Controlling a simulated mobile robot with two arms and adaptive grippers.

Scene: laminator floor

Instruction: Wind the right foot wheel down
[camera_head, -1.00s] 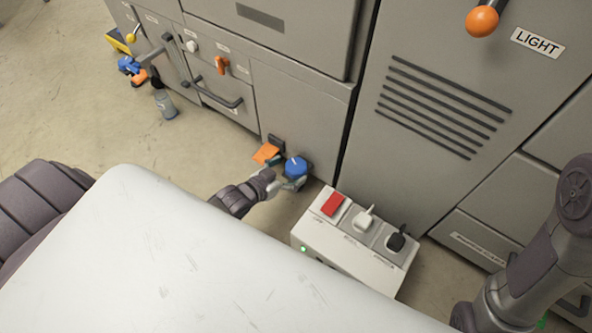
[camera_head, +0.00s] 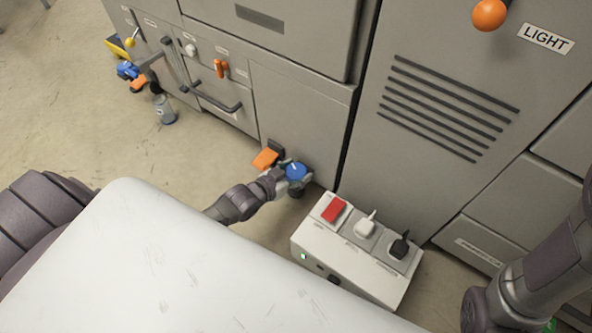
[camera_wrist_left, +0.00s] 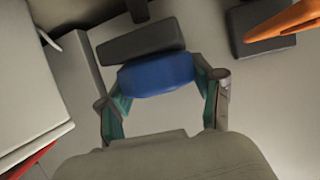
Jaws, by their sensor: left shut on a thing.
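The right foot wheel is a blue round knob (camera_head: 296,172) low on the grey cabinet front, with a small pale mark on its top. It also shows in the left wrist view as a blue block (camera_wrist_left: 156,76) with a dark grey part behind it. My left gripper (camera_head: 291,178) is at the wheel, its fingers on either side of the blue rim and shut on it. In the left wrist view the greenish finger pads (camera_wrist_left: 160,92) flank the wheel. Part of the wheel is hidden by the fingers. My right arm shows at the lower right, but its gripper is not clearly in view.
An orange pedal (camera_head: 265,159) sits just left of the wheel. A white control box (camera_head: 345,257) with a red switch (camera_head: 334,210) stands to its right. Open floor lies left.

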